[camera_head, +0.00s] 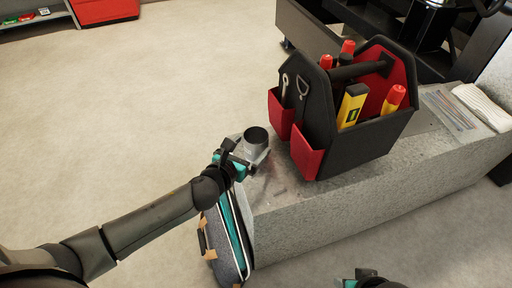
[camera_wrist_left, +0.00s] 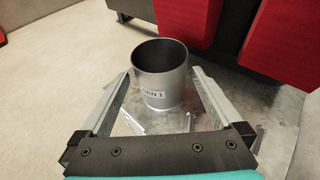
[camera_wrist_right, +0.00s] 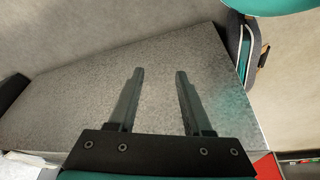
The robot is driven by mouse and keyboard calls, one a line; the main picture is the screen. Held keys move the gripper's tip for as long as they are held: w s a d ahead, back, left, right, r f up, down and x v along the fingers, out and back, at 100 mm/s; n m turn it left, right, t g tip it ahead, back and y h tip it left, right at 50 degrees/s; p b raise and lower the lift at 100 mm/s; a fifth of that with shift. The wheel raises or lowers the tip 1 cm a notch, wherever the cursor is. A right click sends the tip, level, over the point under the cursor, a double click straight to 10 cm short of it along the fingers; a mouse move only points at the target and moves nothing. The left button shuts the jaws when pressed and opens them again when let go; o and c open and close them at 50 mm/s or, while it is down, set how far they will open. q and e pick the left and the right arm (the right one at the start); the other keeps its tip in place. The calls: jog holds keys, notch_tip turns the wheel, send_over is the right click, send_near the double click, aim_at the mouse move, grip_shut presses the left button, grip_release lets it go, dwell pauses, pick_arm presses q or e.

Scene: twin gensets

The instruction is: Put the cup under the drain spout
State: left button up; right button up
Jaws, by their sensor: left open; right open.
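The cup (camera_head: 257,141) is a grey metal cylinder, open at the top. It stands upright near the left end of the concrete ledge (camera_head: 350,222). In the left wrist view the cup (camera_wrist_left: 161,80) carries a label that seems to read "GEN 1". My left gripper (camera_head: 240,160) is open, with one finger on each side of the cup; I cannot tell whether they touch it. My right gripper (camera_wrist_right: 157,75) is open and empty, with the bare concrete ledge (camera_wrist_right: 90,95) in view behind its fingers. I see no drain spout in any view.
A black and red tool bag (camera_head: 340,145) stands on the ledge just right of the cup. A plastic bag of small items (camera_head: 448,108) and a white cloth (camera_head: 482,104) lie farther right. A blue-grey case (camera_head: 222,240) stands on the floor against the ledge's left end.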

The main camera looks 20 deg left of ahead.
aim_at(261, 138)
pick_arm(q)
jog(key=b+x, duration=0.1)
jog(key=x, duration=0.1)
jog(key=shift+w+d+f, duration=0.1)
jog(key=shift+w+f, duration=0.1)
jog(key=shift+f, duration=0.05)
jog(key=shift+w+d+f+b, duration=0.2)
jog(key=shift+w+b, duration=0.25)
jog(key=shift+w, duration=0.15)
pick_arm(e)
jog(key=shift+t, duration=0.4)
jog(key=shift+w+r, duration=0.1)
jog(key=shift+r, duration=2.25)
pick_arm(q)
jog(key=c, duration=1.5)
jog(key=shift+o, duration=0.2)
jog(key=shift+r, duration=0.15)
